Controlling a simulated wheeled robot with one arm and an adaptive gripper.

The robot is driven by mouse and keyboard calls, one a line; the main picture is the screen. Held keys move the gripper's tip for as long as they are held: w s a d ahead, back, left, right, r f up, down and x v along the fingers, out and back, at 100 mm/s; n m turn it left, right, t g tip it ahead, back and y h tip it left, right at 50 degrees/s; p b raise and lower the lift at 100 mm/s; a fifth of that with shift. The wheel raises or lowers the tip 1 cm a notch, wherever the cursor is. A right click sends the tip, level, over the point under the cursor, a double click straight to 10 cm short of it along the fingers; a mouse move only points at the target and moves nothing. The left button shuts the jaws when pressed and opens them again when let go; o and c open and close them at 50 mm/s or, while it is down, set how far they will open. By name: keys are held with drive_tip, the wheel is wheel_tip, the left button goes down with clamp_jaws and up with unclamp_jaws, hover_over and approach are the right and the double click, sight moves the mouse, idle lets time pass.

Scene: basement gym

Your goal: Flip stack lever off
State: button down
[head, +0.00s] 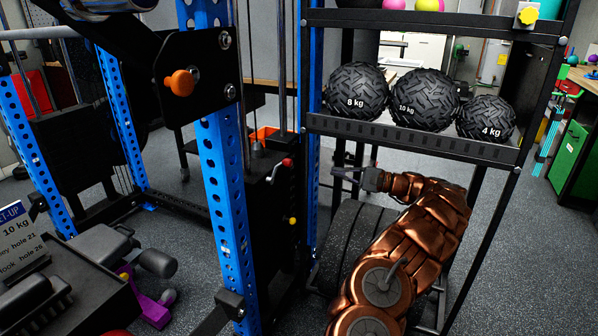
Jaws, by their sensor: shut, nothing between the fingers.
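A small lever with a red knob (287,162) sits on the side of the black weight stack (262,215), behind the blue perforated upright. It points up and to the right. My gripper (337,176) is at the end of my copper-coloured arm, to the right of the lever, with its fingers pointing left toward the stack. The fingers look closed and hold nothing. In the picture there is a gap between the fingertips and the red knob; how far apart they are in depth I cannot tell. A small yellow knob (292,221) shows lower on the stack.
A black rack shelf (410,139) with several heavy balls stands above my arm. Thick black plates (345,235) lie under my gripper. A blue upright (228,190) with an orange knob (182,83) stands left of the lever. Open floor (530,240) is at right.

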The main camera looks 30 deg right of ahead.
drive_tip(key=shift+w+a, duration=0.1)
drive_tip(key=shift+w, duration=0.05)
drive_tip(key=w+a+r+b, duration=0.2)
drive_tip(key=w+a, duration=0.4)
drive_tip(key=a, duration=0.3)
drive_tip(key=shift+a+r, duration=0.15)
drive_tip(key=shift+r, duration=0.05)
idle(0.5)
